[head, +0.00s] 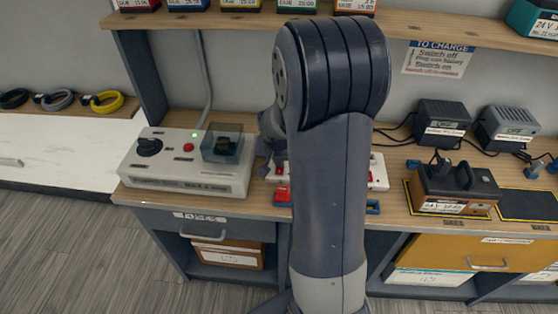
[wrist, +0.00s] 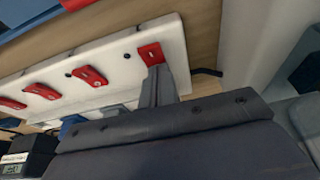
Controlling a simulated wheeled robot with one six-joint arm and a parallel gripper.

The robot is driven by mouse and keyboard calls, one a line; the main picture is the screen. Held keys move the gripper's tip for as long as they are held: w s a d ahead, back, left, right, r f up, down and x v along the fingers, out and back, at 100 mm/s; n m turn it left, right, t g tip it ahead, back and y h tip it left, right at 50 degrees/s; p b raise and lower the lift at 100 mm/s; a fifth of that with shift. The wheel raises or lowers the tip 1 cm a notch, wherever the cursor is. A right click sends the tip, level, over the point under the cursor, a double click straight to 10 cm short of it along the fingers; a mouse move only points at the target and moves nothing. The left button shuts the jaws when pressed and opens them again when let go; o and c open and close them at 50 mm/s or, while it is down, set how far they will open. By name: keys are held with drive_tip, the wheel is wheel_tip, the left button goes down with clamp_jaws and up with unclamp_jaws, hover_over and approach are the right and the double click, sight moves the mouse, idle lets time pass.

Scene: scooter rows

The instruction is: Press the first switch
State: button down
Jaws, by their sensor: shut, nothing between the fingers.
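A white switch strip (wrist: 110,62) runs diagonally across the wrist view with several red switches along it. The end switch (wrist: 150,53) is red and sits by itself near the strip's right end. My gripper (wrist: 158,72) is shut and empty, its fingertips at the lower edge of this end switch. I cannot tell whether they press it. Two more red switches (wrist: 90,76) and (wrist: 42,91) lie further left.
A white control box (head: 188,172) with a black knob, red button and lit green lamp stands left of the strip. A battery (head: 454,187) sits on a mat at right, before two chargers (head: 442,122) and (head: 505,128). A shelf (head: 190,21) runs above the bench.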

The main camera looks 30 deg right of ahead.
sight(278, 173)
drive_tip(key=shift+s+a+f, duration=0.1)
drive_tip(key=shift+f, duration=0.05)
drive_tip(key=shift+s+a+b, duration=0.3)
drive_tip(key=shift+s+a, duration=0.1)
drive_tip(key=shift+s, duration=0.25)
drive_tip(key=shift+r, duration=0.3)
wheel_tip(278, 173, up, 4)
drive_tip(key=p, duration=0.3)
drive_tip(key=shift+s+a, duration=0.1)
drive_tip(key=v, duration=0.9)
drive_tip(key=shift+a+r, duration=0.15)
drive_tip(key=shift+r, duration=0.15)
drive_tip(key=shift+s+f, duration=0.1)
